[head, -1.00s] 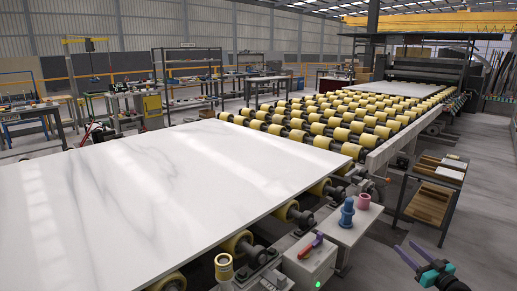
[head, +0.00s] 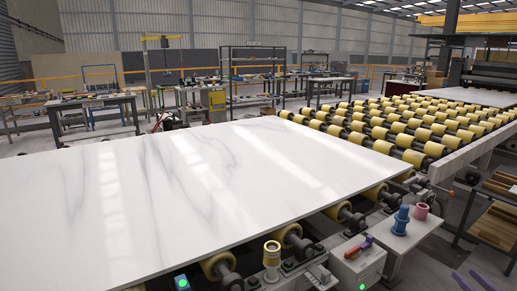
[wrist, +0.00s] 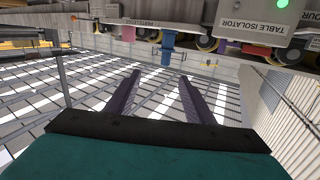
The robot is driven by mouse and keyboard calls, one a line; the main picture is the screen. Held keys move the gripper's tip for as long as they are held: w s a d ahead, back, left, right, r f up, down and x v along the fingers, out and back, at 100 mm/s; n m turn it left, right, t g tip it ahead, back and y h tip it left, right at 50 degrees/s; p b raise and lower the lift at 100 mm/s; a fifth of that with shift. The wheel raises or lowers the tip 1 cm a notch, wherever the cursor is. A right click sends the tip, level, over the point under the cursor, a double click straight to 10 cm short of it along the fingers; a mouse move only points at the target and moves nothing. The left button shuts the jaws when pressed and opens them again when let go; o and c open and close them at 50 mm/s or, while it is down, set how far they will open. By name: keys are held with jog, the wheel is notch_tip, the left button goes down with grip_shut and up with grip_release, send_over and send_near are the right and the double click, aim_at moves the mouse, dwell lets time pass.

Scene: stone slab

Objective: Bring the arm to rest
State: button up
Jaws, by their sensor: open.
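My gripper (head: 471,281) shows at the lower right edge of the head view, with only its two purple finger ends in the frame. In the wrist view its two dark purple fingers (wrist: 159,78) stand well apart with nothing between them. The gripper is open and empty, out over the floor to the right of the slab and roller line. The rest of my arm is outside the head view. A white veined stone slab (head: 190,185) lies flat on yellow rollers.
A blue fitting (head: 401,220) and a pink ring (head: 421,211) stand on a small grey shelf beside the rollers. A control box (head: 358,262) with a green light is near them. A dark rack (head: 492,218) stands at the right.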

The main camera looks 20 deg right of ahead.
jog(key=w+a+f+g+y, duration=0.25)
jog(key=w+a+f, duration=0.35)
jog(key=a, duration=0.4)
jog(key=w+a+f+g+y, duration=0.2)
jog(key=w+a+f+y, duration=0.15)
jog(key=a+f, duration=0.5)
jog(key=w+a+f+g+y, duration=0.2)
jog(key=w+a+f, duration=0.35)
jog(key=a, duration=0.65)
jog(key=a+f+g+y, duration=0.25)
jog(key=a+f, duration=0.25)
jog(key=a, duration=0.6)
jog(key=s+a+f+n+g+h, duration=0.1)
jog(key=s+a+f+g, duration=0.35)
jog(key=a, duration=0.45)
jog(key=s+a+f+g, duration=0.4)
jog(key=a+f, duration=0.1)
jog(key=a, duration=0.4)
jog(key=s+a+f+g+h, duration=0.2)
jog(key=s+a+h, duration=0.1)
jog(key=s, duration=0.5)
jog(key=s+a+f+n+g+h+p, duration=0.1)
jog(key=s+a+f+g+h, duration=0.2)
jog(key=s, duration=0.6)
jog(key=shift+a+f, duration=0.25)
jog(key=shift+a, duration=0.5)
jog(key=shift+h, duration=0.25)
